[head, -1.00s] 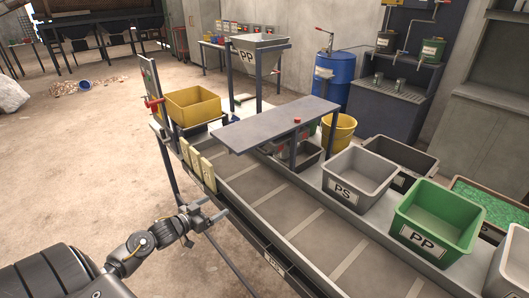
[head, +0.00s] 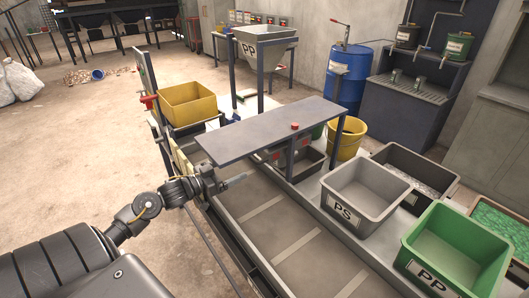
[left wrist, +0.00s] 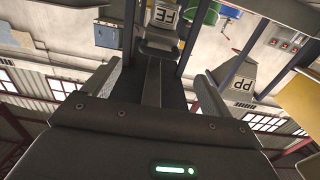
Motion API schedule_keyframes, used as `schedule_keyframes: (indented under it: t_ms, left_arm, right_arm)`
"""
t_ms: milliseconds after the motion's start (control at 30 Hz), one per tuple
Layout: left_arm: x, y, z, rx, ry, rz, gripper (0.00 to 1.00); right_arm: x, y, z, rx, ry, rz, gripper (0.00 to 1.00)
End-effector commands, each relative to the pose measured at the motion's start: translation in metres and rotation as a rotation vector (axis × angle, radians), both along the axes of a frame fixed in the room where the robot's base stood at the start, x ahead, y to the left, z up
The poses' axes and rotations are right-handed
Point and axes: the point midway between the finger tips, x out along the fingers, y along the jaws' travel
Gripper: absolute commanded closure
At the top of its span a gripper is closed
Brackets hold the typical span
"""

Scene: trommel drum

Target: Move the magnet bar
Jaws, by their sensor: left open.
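I cannot pick out the magnet bar for sure. A grey flat plate (head: 270,130) stands on blue posts over the conveyor (head: 290,225), with a red knob (head: 295,126) on top. Grey and red parts (head: 292,150) show partly under its far side. My left gripper (head: 228,181) is over the conveyor by the plate's near left edge, partly behind its own wrist. In the left wrist view, my left gripper (left wrist: 160,76) has its fingers wide apart, with dark surfaces beyond and between them; contact cannot be told. My right gripper is not in view.
A yellow bin (head: 187,104) stands at the conveyor's far end. A grey PS bin (head: 362,197), a green PP bin (head: 455,250) and a dark bin (head: 412,170) line the right side. A yellow bucket (head: 348,140) and blue drum (head: 360,75) stand behind.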

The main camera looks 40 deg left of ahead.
Motion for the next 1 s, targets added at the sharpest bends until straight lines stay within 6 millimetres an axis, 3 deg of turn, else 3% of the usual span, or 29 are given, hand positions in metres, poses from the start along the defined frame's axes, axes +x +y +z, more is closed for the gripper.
schedule_keyframes:
  t_ms: [267, 467, 700, 1000]
  left_arm:
    - [0.005, 0.000, 0.001, -0.002, 0.000, 0.003, 0.15]
    - [0.036, -0.009, 0.004, -0.003, -0.003, 0.004, 0.15]
    - [0.079, -0.024, 0.003, -0.002, -0.002, 0.000, 0.15]
    - [0.102, -0.031, 0.000, 0.000, 0.001, 0.000, 0.15]
  right_arm:
    - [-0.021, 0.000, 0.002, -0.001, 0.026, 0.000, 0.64]
    - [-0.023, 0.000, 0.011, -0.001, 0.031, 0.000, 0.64]
    - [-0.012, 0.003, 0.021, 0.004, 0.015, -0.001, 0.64]
    - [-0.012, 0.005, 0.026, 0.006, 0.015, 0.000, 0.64]
